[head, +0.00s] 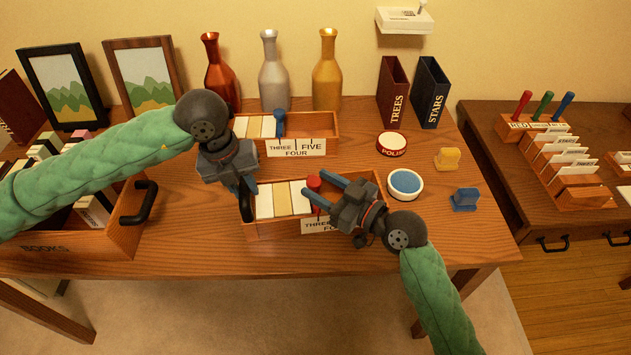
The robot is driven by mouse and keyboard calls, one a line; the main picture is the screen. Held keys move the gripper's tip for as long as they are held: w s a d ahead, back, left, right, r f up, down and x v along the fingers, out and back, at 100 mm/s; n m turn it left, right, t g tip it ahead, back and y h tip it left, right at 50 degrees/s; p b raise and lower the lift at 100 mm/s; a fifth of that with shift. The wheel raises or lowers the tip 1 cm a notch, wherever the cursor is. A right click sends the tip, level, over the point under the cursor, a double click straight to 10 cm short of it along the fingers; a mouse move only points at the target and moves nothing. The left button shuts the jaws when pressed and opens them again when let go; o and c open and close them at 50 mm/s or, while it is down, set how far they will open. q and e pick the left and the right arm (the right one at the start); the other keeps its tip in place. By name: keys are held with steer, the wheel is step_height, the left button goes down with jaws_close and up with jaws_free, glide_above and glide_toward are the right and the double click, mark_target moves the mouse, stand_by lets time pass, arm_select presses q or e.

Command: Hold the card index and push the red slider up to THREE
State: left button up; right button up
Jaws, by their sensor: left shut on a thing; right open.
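The front card index (262,232) is a wooden tray of cream and yellow cards on the desk. Its front label is partly hidden by my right gripper; "THREE" and the start of "FOUR" show. The red slider (314,182) stands upright behind the last visible cards, right of the tray's middle. My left gripper (247,197) is shut on the left end of this tray. My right gripper (324,189) is open, its blue fingers reaching left over the tray close to the red slider. I cannot tell whether they touch it.
A second card index (325,126) with a blue slider (279,123) stands behind. Three bottles (271,75) stand at the back. A books crate (75,246) is left.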

steer(key=v, duration=0.9)
steer(key=shift+s+d, duration=0.25)
steer(key=shift+d, duration=0.05)
arm_select(q)
steer(key=o, duration=1)
steer(key=shift+r, duration=0.15)
steer(key=r, duration=0.3)
steer(key=a+r, duration=0.1)
steer(key=r, duration=0.3)
steer(key=a+r, duration=0.1)
steer(key=r, duration=0.3)
steer(key=shift+s+a+r, duration=0.15)
steer(key=shift+r, duration=0.1)
